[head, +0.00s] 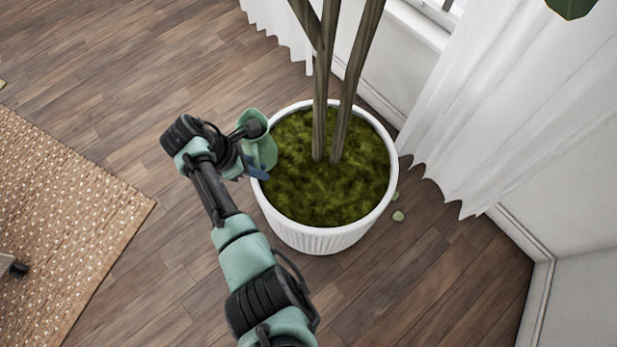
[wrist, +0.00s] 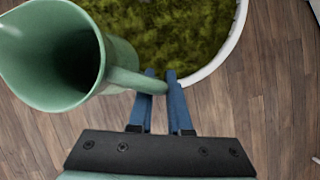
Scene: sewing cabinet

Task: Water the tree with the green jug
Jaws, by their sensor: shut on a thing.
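The green jug (head: 262,150) is at the left rim of the white plant pot (head: 326,240). In the wrist view the jug (wrist: 85,70) shows at the upper left, its open mouth facing the camera and its inside dark. My gripper (wrist: 158,82) has its blue fingers shut on the jug's handle. In the head view the gripper (head: 256,173) is partly hidden by the wrist. The tree (head: 320,100) has several brown trunks rising from mossy soil (head: 290,180). I see no water.
A white curtain (head: 500,110) and the wall stand close behind and right of the pot. Small green leaves (head: 398,215) lie on the floor to its right. A woven rug (head: 60,210) lies at the left. The wooden floor (head: 130,90) left of the pot is clear.

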